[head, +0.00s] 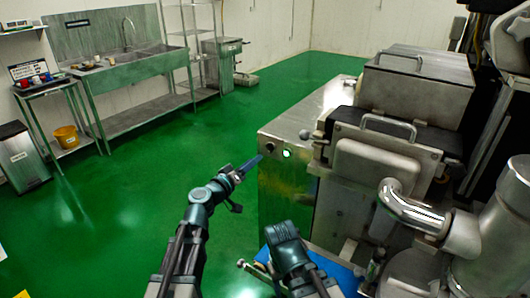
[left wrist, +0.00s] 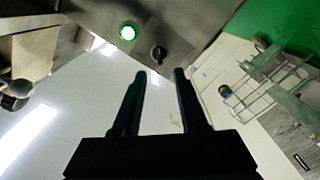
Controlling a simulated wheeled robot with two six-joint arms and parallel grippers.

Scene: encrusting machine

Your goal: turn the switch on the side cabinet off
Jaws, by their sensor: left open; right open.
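The side cabinet (head: 285,195) is a shiny metal box right of centre in the head view. A lit green button (head: 287,154) is on its upper face; it also glows in the left wrist view (left wrist: 128,32). Beside it is a dark round switch (head: 268,147), seen in the left wrist view as a black knob (left wrist: 158,53). My left gripper (head: 252,163) is open and empty, pointing at the cabinet close to the switch. In the left wrist view the knob lies just beyond the gap between the fingertips (left wrist: 159,74). My right gripper (head: 284,238) is low in the head view, away from the switch.
The encrusting machine (head: 385,150) with its metal pipe (head: 412,212) stands to the right. A sink bench (head: 135,70), a small table (head: 45,85) and a bin (head: 22,158) are at the far left. The green floor (head: 130,200) left of the cabinet is clear.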

